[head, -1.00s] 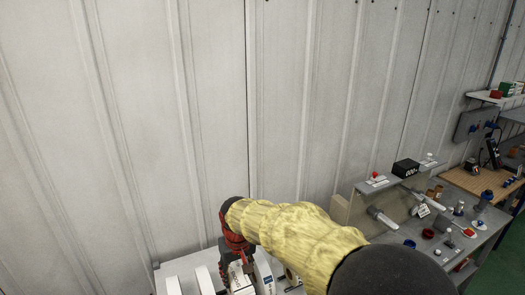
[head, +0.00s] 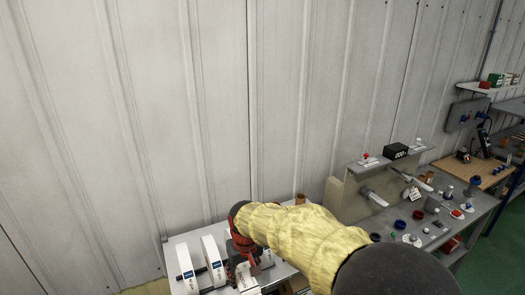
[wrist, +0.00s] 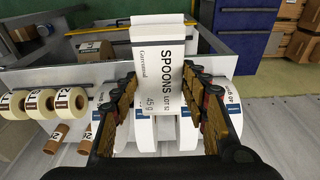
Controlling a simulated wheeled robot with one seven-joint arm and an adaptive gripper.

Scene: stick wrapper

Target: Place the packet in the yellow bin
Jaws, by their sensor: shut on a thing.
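The packet (wrist: 165,62) is a white, flat pack printed "SPOONS LOT 12 45 g". In the wrist view it stands upright between the two fingers of my gripper (wrist: 163,110), which are shut on its sides. In the head view my gripper (head: 240,262) is low in the middle, over the grey bench, with the white packet (head: 247,278) partly showing below it. No yellow bin can be made out for certain. A yellowish patch (head: 148,288) shows at the lower left edge of the head view.
White upright discs with blue labels (head: 188,268) stand on the bench left of my gripper. Label rolls (wrist: 40,103) lie left in the wrist view. Brown boxes (wrist: 300,48) stand at its upper right. A cluttered bench (head: 430,225) is on the right, against the wall.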

